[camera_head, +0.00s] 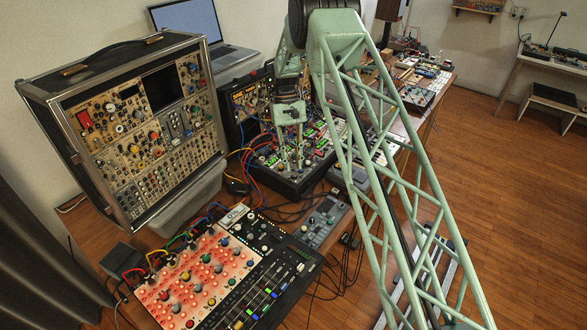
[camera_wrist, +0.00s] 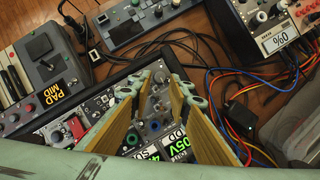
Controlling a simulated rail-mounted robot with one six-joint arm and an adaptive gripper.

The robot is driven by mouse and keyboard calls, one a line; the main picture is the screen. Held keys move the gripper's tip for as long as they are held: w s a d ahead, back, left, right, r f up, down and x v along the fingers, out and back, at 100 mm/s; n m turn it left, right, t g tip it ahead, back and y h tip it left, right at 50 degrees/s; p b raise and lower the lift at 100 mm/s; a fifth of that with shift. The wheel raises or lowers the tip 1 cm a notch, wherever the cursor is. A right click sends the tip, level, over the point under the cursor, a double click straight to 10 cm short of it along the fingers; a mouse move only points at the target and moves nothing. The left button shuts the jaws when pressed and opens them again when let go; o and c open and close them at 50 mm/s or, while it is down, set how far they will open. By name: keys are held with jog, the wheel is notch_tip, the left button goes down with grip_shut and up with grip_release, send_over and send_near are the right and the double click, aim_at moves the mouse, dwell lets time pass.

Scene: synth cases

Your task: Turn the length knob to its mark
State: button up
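My gripper (camera_head: 291,160) hangs over the black synth case (camera_head: 318,172) at the middle of the table in the head view. In the wrist view its two fingers (camera_wrist: 167,84) are apart with nothing held between them. Small knobs (camera_wrist: 154,125) on the case's panel show between and below the fingers. A green knob (camera_wrist: 132,138) sits near the left finger. I cannot tell which knob is the length knob, and no length label or mark is readable. The fingers and my arm hide part of the panel. Whether the fingertips touch the panel cannot be told.
A tall synth case (camera_head: 145,130) stands at left, with a laptop (camera_head: 205,40) behind. A red-lit mixer (camera_head: 205,280) and a small grey device (camera_head: 322,222) lie in front. Loose patch cables (camera_wrist: 225,110) run beside the case. A device labelled PAD MID (camera_wrist: 45,75) shows in the wrist view.

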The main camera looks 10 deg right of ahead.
jog(key=v, duration=0.9)
jog(key=shift+r, duration=0.1)
